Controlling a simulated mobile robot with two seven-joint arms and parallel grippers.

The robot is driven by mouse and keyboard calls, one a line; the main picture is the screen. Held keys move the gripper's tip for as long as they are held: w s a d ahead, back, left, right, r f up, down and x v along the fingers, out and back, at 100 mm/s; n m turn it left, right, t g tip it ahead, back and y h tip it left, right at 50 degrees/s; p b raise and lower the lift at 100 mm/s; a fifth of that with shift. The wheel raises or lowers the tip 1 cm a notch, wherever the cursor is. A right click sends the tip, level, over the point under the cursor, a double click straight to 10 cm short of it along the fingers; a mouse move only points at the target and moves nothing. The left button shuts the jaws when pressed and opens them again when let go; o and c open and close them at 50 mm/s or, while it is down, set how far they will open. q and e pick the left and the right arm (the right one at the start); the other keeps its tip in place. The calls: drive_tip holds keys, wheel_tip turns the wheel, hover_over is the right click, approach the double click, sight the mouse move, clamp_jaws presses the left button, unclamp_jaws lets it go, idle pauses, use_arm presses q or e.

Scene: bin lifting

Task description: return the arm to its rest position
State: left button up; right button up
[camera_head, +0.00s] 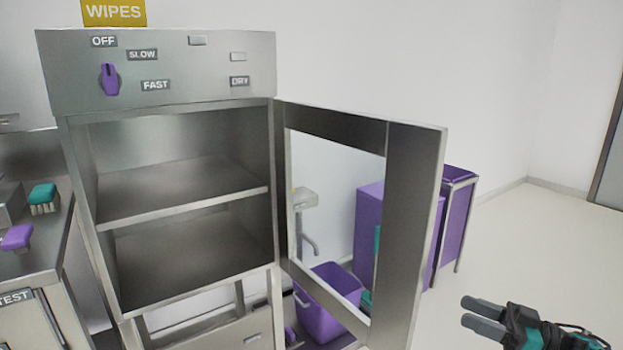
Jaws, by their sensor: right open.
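My right gripper (483,316) is at the bottom right of the head view, with its two grey fingers apart and nothing between them. It is over open floor, to the right of the cabinet door (411,220), and apart from it. My left gripper is not in view. The steel cabinet (156,72) stands at the left with its door swung open to the right. Its two visible compartments are empty.
A purple bin (325,312) shows through the door's window. Purple cabinets (455,225) stand behind the door. A counter at the left holds a teal brush (42,195) and a purple brush (17,237). The floor (540,240) at the right is clear.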

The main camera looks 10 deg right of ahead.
drive_tip(key=s+a+f+h, duration=0.3)
drive_tip(key=a+f+h, duration=0.5)
drive_tip(key=f+h, duration=0.15)
drive_tip(key=s+a+f+n+g+h, duration=0.1)
drive_tip(key=s+a+f+g+h, duration=0.1)
drive_tip(key=s, duration=0.3)
drive_tip(key=s+a+f+n+g+h, duration=0.1)
drive_tip(key=s+a+f+h, duration=0.1)
drive_tip(key=s, duration=0.4)
drive_tip(key=a+m+t, duration=0.1)
drive_tip(key=a+m, duration=0.7)
drive_tip(key=a, duration=0.7)
use_arm(q)
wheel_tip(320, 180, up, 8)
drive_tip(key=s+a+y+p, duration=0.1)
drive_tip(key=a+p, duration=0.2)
drive_tip(key=p, duration=0.9)
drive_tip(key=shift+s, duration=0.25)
use_arm(e)
wheel_tip(320, 180, up, 8)
drive_tip(key=s+d+m, duration=0.1)
drive_tip(key=d, duration=0.1)
drive_tip(key=shift+d, duration=0.15)
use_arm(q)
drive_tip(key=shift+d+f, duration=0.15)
use_arm(e)
drive_tip(key=shift+d, duration=0.1)
